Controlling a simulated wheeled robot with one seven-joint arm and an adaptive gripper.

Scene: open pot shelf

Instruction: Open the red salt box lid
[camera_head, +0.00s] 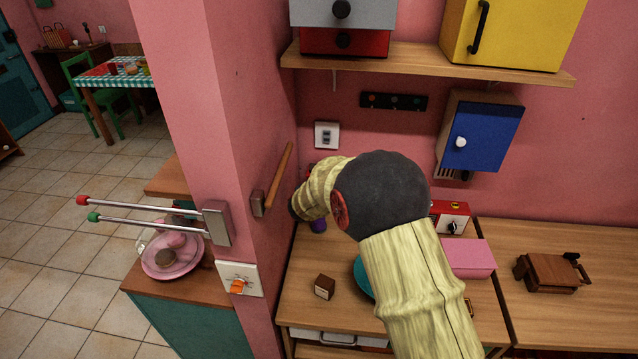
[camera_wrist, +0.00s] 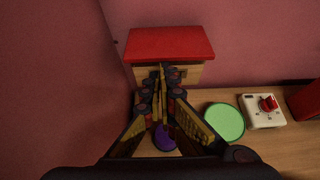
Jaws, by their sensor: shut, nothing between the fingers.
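The salt box is in the wrist view, with a red lid (camera_wrist: 168,43) on top of a light wooden body (camera_wrist: 193,75). The lid looks down, covering the body. My gripper (camera_wrist: 160,72) is shut and empty, its fingertips in front of the box body, below the lid's front edge. I cannot tell whether they touch the box. The fingers hide the middle of the body. In the head view my own arm hides the gripper and most of the box.
A purple round object (camera_wrist: 163,138) lies below my fingers. A green disc (camera_wrist: 225,121) and a white box with a red knob (camera_wrist: 262,111) stand to the right. A pink wall rises close at left. A shelf (camera_head: 430,62) and blue cabinet (camera_head: 485,135) hang above the counter.

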